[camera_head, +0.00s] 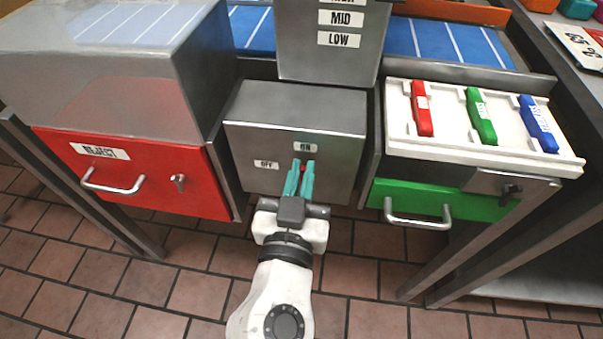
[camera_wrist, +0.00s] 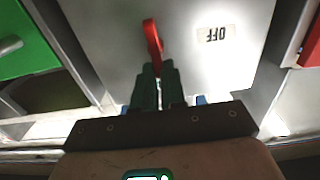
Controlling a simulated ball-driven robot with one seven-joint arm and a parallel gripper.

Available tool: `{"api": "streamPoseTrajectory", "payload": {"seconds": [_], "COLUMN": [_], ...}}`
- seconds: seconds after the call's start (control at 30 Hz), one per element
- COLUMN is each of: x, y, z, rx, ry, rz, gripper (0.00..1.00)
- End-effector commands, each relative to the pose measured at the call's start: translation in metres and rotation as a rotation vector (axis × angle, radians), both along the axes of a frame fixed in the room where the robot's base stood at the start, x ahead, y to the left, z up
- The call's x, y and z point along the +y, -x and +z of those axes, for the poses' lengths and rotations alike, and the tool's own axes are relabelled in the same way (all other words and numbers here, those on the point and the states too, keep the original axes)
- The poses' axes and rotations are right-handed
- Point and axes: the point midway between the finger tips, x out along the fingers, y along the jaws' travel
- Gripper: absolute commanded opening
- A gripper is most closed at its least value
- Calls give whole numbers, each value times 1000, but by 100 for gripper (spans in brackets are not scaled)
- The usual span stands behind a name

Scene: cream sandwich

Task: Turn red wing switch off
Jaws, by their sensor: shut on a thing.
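The red wing switch (camera_wrist: 152,40) is on the front of a grey metal box (camera_head: 280,110). In the wrist view, the switch shows as a narrow red lever with its lower end between my fingertips. My gripper (camera_head: 300,172) has teal fingers and is shut on the switch, which the fingers mostly hide in the head view. An ON label (camera_head: 305,147) is just above the fingertips, and an OFF label (camera_head: 266,164) is to their left. The OFF label also shows upside down in the wrist view (camera_wrist: 215,34), right of the switch.
A red REJECT drawer (camera_head: 140,185) is to the left, with a protruding handle. A green drawer (camera_head: 430,197) is to the right, below a white panel (camera_head: 450,140) with red, green and blue bars. A grey MID/LOW panel (camera_head: 320,60) stands above the box.

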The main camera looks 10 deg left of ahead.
Motion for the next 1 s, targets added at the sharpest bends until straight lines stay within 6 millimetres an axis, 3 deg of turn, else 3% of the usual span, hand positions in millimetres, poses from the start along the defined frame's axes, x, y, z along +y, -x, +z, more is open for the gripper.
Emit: {"api": "streamPoseTrajectory", "payload": {"seconds": [0.57,1.0], "x": [1,10], "y": [0,0], "z": [0,-1], "rx": [0,1], "ry": [50,384], "rz": [0,-1], "gripper": [0,0]}}
